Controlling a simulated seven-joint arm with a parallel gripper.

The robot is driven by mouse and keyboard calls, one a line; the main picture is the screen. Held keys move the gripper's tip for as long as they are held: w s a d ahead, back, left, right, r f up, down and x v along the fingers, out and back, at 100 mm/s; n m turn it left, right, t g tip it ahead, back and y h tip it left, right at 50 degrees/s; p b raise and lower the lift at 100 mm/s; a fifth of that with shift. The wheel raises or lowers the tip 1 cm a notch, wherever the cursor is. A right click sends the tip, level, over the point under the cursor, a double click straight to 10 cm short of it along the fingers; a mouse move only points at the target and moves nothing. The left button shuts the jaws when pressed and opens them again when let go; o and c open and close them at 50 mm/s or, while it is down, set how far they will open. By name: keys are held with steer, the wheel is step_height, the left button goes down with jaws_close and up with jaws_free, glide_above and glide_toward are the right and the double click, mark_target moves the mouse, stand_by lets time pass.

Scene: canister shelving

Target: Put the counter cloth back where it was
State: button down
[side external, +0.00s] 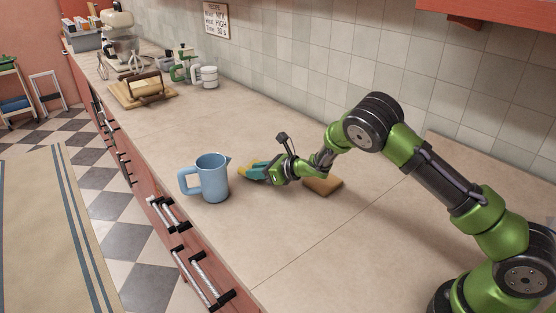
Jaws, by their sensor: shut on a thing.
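My gripper (261,172) is low over the counter, just right of the blue pitcher, with its fingers pointing left. It is shut on a small teal and yellow thing (246,170), which looks like the counter cloth. The fingers partly hide it, and I cannot tell whether it touches the counter. A flat tan-brown square piece (323,186) lies on the counter below my wrist, partly covered by it; I cannot tell its material.
A blue pitcher (212,178) stands upright close to the counter's front edge. Farther back are a wooden board (131,97) with a dark-handled item, green and white containers (184,68) and a mixer (119,32). Counter (245,122) between them is clear. A tiled wall (330,60) runs behind.

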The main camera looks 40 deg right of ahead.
steer(key=shift+f, duration=0.25)
steer(key=c, duration=0.9)
jaws_free()
